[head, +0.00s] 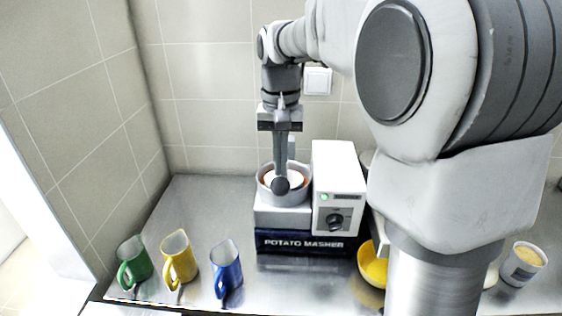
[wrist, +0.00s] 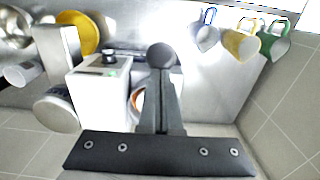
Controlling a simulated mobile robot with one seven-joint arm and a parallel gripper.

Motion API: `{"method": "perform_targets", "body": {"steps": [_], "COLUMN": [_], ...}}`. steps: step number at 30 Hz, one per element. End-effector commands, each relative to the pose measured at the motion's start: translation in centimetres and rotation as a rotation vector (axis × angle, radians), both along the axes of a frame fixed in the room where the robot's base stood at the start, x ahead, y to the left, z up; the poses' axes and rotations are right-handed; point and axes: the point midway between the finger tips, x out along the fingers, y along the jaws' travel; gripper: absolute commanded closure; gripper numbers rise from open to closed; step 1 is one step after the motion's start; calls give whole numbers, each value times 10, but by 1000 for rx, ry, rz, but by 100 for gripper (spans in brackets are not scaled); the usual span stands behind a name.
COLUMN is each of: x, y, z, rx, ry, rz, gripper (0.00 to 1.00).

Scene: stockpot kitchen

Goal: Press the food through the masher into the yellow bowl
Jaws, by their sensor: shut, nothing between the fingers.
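The potato masher (head: 338,190) is a white box with a dark knob and a green light, on a dark labelled base; it also shows in the wrist view (wrist: 105,90). Its round grey-rimmed hopper (head: 262,186) is on the left side, with something white and an orange-brown ring inside. My gripper (head: 281,184) is shut and empty, pointing down with its dark rounded tip over or in the hopper; contact is unclear. It also shows in the wrist view (wrist: 161,55), partly hiding the hopper. The yellow bowl (head: 371,268) sits right of the masher, partly behind my arm; the wrist view shows it too (wrist: 84,30).
Green (head: 134,262), yellow (head: 178,260) and blue (head: 226,270) mugs stand along the counter's front left. A white cup with tan contents (head: 524,263) stands at the right. A round pale container (wrist: 56,110) is beside the masher. Tiled walls close the back and left.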

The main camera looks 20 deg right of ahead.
Motion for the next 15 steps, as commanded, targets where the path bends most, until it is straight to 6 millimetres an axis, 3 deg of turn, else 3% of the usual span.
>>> {"method": "perform_targets", "body": {"steps": [15], "x": [0], "y": [0], "z": [-5], "rx": [0], "ry": [1], "rz": [0], "gripper": [100]}}
